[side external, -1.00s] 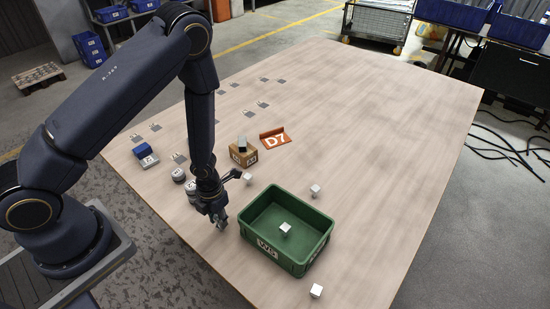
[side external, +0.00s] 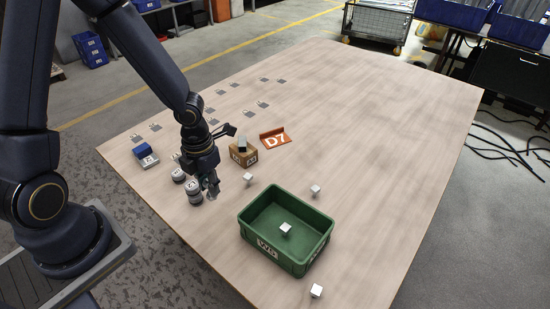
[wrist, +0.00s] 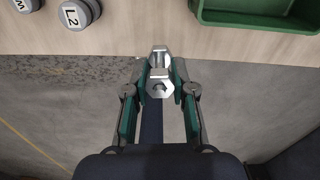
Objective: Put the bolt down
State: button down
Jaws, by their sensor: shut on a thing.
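My gripper (side external: 211,190) is above the near-left part of the table, beside the grey labelled cylinders. In the wrist view my gripper (wrist: 160,88) is shut on a shiny metal bolt (wrist: 160,86) with a hexagonal end facing the camera. The bolt is held between the two green-padded fingers. In the side view the bolt is small and hard to make out at the fingertips.
A grey cylinder (side external: 194,193) stands close to my gripper; one marked L2 (wrist: 76,13) shows in the wrist view. A green bin (side external: 268,252) holding a white cube (side external: 285,229) stands to the right. The far table is clear.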

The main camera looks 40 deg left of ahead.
notch_tip(320, 180, up, 2)
jog(key=shift+r, duration=0.1)
jog(key=w+d+n, duration=0.2)
jog(key=w+d, duration=0.4)
jog(key=d, duration=0.6)
jog(key=s+d+n, duration=0.2)
jog(key=d, duration=1.6)
jog(key=w+d+f, duration=0.2)
jog(key=w+f, duration=0.1)
jog(key=f, duration=0.1)
jog(key=w+d+f, duration=0.3)
jog(key=w+f, duration=0.1)
jog(key=f, duration=0.1)
jog(key=w+d+f, duration=0.2)
jog(key=w+f, duration=0.2)
jog(key=shift+d+f, duration=0.2)
jog(key=shift+f, duration=0.2)
jog(key=shift+w+d+f, duration=0.3)
jog(key=shift+w+f, duration=0.2)
jog(key=shift+f, duration=1.6)
jog(key=shift+f, duration=0.15)
